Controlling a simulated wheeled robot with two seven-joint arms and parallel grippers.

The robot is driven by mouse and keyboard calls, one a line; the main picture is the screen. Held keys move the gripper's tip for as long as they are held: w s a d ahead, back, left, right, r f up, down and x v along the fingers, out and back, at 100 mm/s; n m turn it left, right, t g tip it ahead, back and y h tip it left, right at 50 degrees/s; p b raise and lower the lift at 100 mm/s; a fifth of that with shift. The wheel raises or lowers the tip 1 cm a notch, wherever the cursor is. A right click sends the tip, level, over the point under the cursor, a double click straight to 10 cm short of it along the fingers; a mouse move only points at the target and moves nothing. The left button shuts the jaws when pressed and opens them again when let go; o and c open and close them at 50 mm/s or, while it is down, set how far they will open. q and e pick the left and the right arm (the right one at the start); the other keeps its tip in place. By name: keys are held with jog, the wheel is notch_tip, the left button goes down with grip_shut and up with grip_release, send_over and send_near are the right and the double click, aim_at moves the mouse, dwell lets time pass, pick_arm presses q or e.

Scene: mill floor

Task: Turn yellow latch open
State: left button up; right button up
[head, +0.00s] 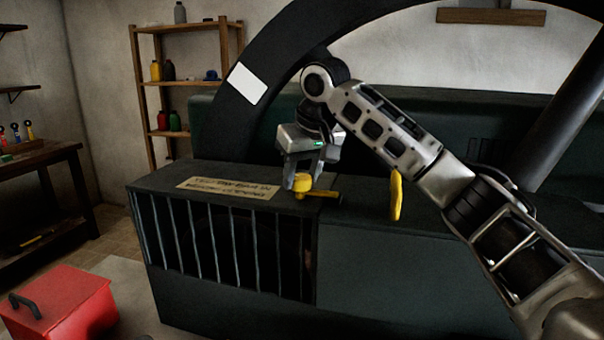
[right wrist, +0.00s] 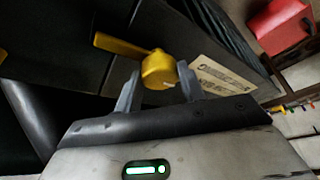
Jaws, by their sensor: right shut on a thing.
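The yellow latch (head: 302,183) sits on top of the dark green machine housing, near the front edge above the barred opening. Its handle points right in the head view. In the right wrist view the latch (right wrist: 157,70) shows a round knob with a flat handle reaching to the left. My right gripper (head: 302,180) comes down from above and is shut on the latch's round knob, with one finger on each side in the right wrist view (right wrist: 158,84). My left gripper is not in view.
The machine housing (head: 240,313) has a barred front and a lettered plate (head: 227,188) left of the latch. A second yellow piece (head: 396,194) stands upright to the right. A large dark wheel (head: 262,62) rises behind. A red box (head: 62,303) sits on the floor at left.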

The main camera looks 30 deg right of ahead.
jog(key=n+y, duration=0.1)
jog(key=n, duration=0.3)
jog(key=shift+d+n+y, duration=0.1)
jog(key=shift+n+y, duration=0.2)
jog(key=shift+y, duration=0.1)
jog(key=n, duration=0.2)
jog(key=n+g+y, duration=0.1)
jog(key=n, duration=0.1)
jog(key=shift+w+d+r+y, duration=0.1)
jog(key=shift+y, duration=0.2)
jog(key=n, duration=0.2)
jog(key=n+g+y, duration=0.1)
jog(key=n, duration=0.2)
jog(key=shift+w+g, duration=0.1)
jog(key=shift+g, duration=0.2)
jog(key=shift+w+d+n+g+y, duration=0.15)
jog(key=shift+n+g, duration=0.25)
jog(key=shift+n, duration=0.65)
jog(key=shift+s+a+n+g+y, duration=0.15)
jog(key=shift+n+g, duration=0.25)
jog(key=shift+n, duration=0.65)
jog(key=shift+w+d, duration=0.1)
jog(key=o, duration=1)
jog(key=shift+c, duration=0.2)
